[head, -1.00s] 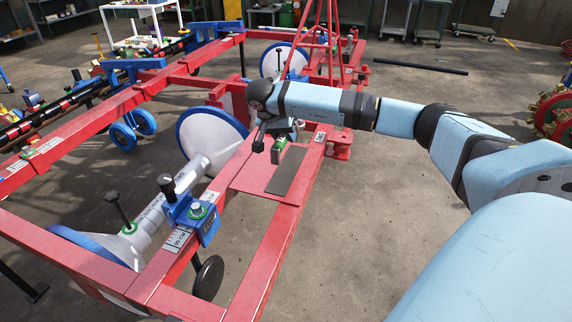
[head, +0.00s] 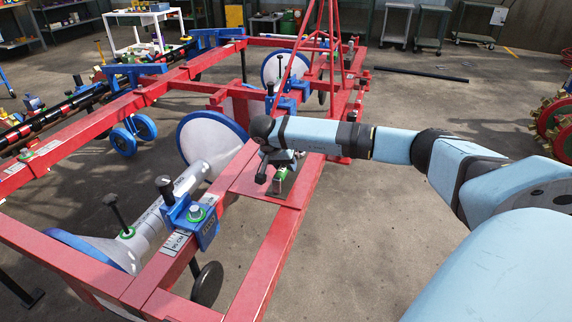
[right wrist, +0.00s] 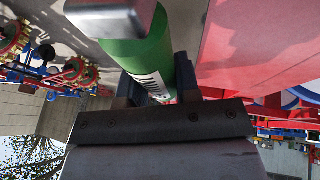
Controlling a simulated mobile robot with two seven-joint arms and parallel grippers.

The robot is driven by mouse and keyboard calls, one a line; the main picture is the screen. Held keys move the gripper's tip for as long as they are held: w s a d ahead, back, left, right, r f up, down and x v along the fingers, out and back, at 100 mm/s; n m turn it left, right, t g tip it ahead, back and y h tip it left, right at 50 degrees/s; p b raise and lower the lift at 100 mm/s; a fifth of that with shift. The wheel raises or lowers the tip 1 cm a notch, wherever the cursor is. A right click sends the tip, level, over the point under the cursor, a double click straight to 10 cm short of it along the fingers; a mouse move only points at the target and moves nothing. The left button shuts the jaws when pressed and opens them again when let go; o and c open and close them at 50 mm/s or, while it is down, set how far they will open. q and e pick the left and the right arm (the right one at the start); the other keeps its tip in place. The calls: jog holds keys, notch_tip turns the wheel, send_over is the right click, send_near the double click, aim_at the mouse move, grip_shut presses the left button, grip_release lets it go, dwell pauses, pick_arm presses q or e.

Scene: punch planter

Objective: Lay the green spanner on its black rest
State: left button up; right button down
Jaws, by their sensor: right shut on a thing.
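My right gripper (head: 280,177) is shut on the green spanner (head: 282,173), over the red plate (head: 246,180) of the frame. In the right wrist view the spanner's green handle (right wrist: 152,60), with a white label, sits between the fingers, and a grey metal part crosses its far end. My left gripper is not in view.
The red frame's rails (head: 270,255) surround the plate. A blue clamp block (head: 190,213) and a grey cylinder with a white disc (head: 210,140) stand to the left. Red slanted bars rise behind the gripper.

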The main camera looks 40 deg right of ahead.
jog(key=c, duration=0.8)
grip_release()
